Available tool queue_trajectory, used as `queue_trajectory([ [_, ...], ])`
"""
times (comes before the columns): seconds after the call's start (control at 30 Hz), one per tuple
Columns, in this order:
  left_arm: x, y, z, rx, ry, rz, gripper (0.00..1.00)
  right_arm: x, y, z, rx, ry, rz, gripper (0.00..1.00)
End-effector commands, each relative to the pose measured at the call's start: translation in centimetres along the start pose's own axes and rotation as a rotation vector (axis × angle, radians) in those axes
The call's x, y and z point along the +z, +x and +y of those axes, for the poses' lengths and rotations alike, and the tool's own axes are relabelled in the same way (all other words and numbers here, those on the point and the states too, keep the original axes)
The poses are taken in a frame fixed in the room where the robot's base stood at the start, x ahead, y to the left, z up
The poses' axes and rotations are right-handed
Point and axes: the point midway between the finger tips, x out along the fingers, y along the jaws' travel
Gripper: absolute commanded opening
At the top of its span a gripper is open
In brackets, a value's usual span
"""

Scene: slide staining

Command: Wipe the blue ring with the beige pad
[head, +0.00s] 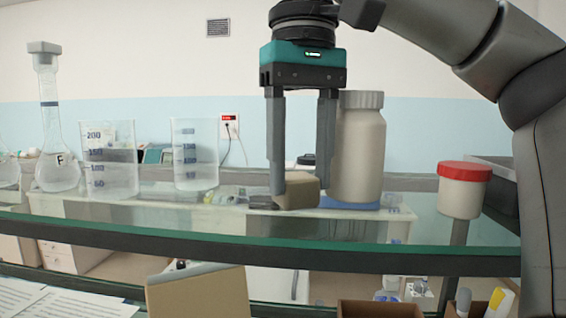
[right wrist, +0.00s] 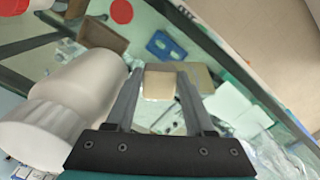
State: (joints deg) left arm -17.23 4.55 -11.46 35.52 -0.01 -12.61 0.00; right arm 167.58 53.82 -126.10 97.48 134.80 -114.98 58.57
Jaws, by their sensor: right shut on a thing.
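My right gripper (head: 297,185) points down over the glass shelf and is shut on the beige pad (head: 301,192). In the right wrist view the pad (right wrist: 159,85) sits between the two fingertips. The pad is at or just above the glass; I cannot tell whether it touches. The white bottle stands close to the right of the pad in the head view. No clear blue ring shows on the glass; it may be hidden by the gripper, pad or bottle. My left gripper is not in view.
The white bottle (head: 359,148) is the nearest obstacle. A red-lidded jar (head: 464,190) stands farther right. Two beakers (head: 109,160) (head: 195,154) and a flask (head: 56,165) stand left. A blue slotted object (right wrist: 166,47) shows in the right wrist view.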

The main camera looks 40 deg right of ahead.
Motion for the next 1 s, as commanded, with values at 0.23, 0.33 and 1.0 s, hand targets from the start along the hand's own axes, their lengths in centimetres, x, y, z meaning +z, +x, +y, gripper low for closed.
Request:
queue_trajectory([
  [0.23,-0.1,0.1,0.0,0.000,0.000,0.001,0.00,-0.4,0.2,-0.2,0.009,0.005,-0.011,0.09],
  [0.33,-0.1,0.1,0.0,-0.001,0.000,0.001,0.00,-0.9,0.1,-1.1,0.007,0.005,-0.011,0.09],
  [1.0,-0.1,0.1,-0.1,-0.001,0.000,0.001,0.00,-3.1,0.1,-5.0,0.005,0.003,-0.008,0.09],
])
